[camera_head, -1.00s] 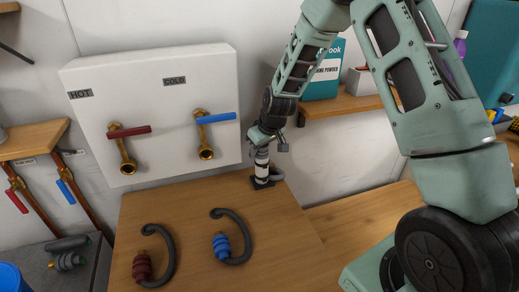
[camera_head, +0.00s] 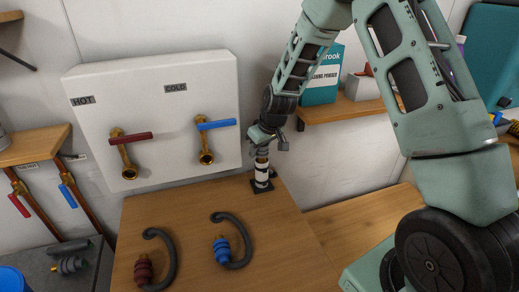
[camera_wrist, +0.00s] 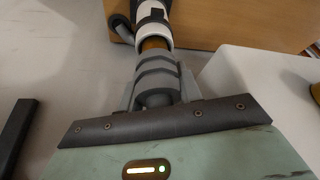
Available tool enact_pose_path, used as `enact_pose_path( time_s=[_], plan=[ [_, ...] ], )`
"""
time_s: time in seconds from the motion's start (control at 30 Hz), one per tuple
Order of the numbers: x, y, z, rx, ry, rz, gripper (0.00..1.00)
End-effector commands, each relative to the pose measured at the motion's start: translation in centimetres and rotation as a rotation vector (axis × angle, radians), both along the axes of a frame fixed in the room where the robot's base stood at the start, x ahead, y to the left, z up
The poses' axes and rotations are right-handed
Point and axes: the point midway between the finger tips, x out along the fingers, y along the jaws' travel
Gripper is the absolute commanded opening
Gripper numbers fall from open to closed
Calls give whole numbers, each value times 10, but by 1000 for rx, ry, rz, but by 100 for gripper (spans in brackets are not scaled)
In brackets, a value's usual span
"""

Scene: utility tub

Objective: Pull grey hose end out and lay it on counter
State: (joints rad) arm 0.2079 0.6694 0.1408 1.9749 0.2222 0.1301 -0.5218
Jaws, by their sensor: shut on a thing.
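My gripper (camera_head: 262,138) is shut on the grey hose end at the back right corner of the wooden counter (camera_head: 195,205). In the wrist view the ribbed grey hose end (camera_wrist: 157,78) sits between my fingers. Its brass tip (camera_wrist: 153,44) shows at the mouth of a white standpipe with black bands (camera_head: 262,173). I cannot tell whether the tip is still inside the pipe. A grey curved piece (camera_wrist: 122,30) shows beside the pipe.
A red hose end (camera_head: 143,270) and a blue hose end (camera_head: 222,250) lie on the counter with dark curved hoses. The white panel with HOT and COLD taps (camera_head: 155,85) stands behind. A shelf (camera_head: 345,108) is at right. The counter's middle is clear.

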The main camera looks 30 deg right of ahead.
Motion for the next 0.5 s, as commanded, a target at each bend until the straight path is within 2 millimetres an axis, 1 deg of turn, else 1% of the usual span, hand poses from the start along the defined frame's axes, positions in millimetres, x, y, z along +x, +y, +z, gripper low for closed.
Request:
enact_pose_path(
  time_s=[0.5],
  plan=[
    [0, 0, 16, 0, -1, 0, 11]
  ],
)
